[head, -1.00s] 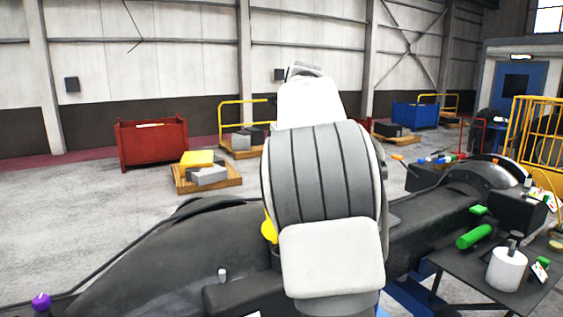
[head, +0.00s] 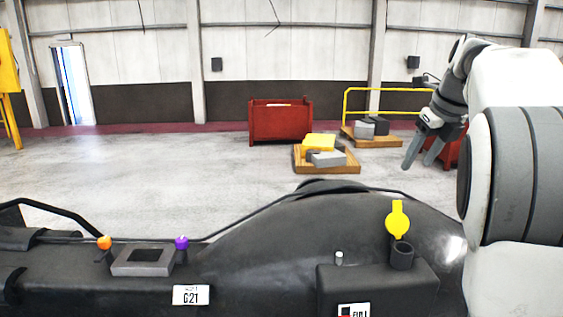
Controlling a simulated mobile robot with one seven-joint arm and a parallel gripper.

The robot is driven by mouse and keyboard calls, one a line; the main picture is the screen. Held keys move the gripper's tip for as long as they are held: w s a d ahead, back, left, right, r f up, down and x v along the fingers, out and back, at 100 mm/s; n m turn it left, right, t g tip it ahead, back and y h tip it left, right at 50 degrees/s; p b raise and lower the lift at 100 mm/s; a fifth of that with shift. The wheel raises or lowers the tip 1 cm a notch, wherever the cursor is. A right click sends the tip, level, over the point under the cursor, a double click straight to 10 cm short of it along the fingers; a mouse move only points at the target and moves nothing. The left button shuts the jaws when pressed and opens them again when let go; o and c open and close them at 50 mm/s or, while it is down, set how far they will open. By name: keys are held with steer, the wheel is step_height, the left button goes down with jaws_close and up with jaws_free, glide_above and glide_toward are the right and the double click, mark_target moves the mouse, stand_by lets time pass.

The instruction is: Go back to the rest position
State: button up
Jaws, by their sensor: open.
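My gripper (head: 424,162) is at the right of the head view, on the end of my white and grey arm. Its two dark fingers point down and stand apart, with nothing between them. It hangs in the air above the dark casting (head: 270,250), in front of the floor and a red bin partly hidden behind it. My arm fills the right edge of the view.
A yellow cap (head: 397,220) stands above a dark filler neck (head: 402,256) on the casting. Orange (head: 104,243) and purple (head: 182,242) knobs flank a square frame (head: 142,261). Behind are a red bin (head: 280,122) and a loaded pallet (head: 327,168). Open floor lies left.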

steer(key=s+a+f+n+y+b, duration=0.15)
steer(key=s+a+f+n, duration=0.25)
steer(key=s+a+n, duration=0.4)
steer(key=s+a+f+n+h+b, duration=0.15)
steer(key=s+a+f+n, duration=0.35)
steer(key=s+n, duration=0.5)
steer(key=s+a+f+n+b, duration=0.1)
steer(key=s+a+f+n, duration=0.1)
steer(key=s+f+n, duration=0.3)
steer(key=s+a+f+n+b, duration=0.1)
steer(key=s+a+f+n, duration=0.2)
steer(key=n, duration=0.7)
step_height(320, 180, down, 4)
steer(key=s, duration=0.2)
steer(key=shift+s+a+f+b, duration=0.15)
steer(key=shift+s+a+b, duration=0.15)
steer(key=shift+s, duration=0.05)
steer(key=shift+c, duration=0.8)
steer(key=shift+d, duration=0.15)
